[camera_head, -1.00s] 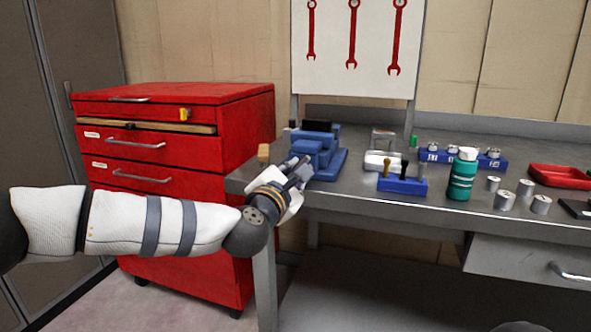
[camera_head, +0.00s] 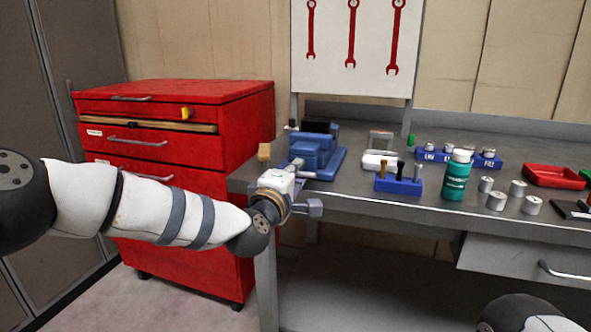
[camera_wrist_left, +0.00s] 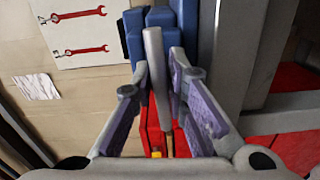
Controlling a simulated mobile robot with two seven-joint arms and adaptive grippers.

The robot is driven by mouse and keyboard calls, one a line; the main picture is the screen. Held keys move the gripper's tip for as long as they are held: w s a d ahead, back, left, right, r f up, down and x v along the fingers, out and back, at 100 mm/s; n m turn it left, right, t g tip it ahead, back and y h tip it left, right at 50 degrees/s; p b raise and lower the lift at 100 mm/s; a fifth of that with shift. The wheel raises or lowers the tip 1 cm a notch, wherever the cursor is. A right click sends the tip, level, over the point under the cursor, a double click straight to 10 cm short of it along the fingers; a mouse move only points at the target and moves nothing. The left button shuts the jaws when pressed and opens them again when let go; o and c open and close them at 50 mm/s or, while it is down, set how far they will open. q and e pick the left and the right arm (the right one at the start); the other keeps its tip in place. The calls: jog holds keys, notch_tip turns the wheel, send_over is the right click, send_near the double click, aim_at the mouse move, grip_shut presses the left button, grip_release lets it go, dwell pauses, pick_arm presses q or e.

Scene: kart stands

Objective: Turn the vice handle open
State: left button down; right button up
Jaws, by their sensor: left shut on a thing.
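The blue vice (camera_head: 312,155) stands at the left front corner of the grey workbench. Its blue body also shows at the top of the left wrist view (camera_wrist_left: 137,38). My left gripper (camera_head: 296,180) is at the vice's front, just past the bench edge. In the left wrist view, a grey bar, the vice handle (camera_wrist_left: 156,65), lies between the two purple-padded fingers, and the gripper is shut on it. In the head view the wrist mostly hides the handle. My right gripper is out of view.
A red drawer cabinet (camera_head: 185,190) stands left of the workbench (camera_head: 350,192). On the bench are a blue tool holder (camera_head: 398,186), a green bottle (camera_head: 457,178), several metal cylinders and a red tray (camera_head: 553,177). Part of my right arm shows at the bottom right.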

pick_arm(q)
jog(key=shift+m, duration=0.6)
jog(key=shift+f, duration=0.1)
jog(key=c, duration=1.5)
grip_release()
jog(key=shift+c, duration=0.2)
jog(key=v, duration=1.2)
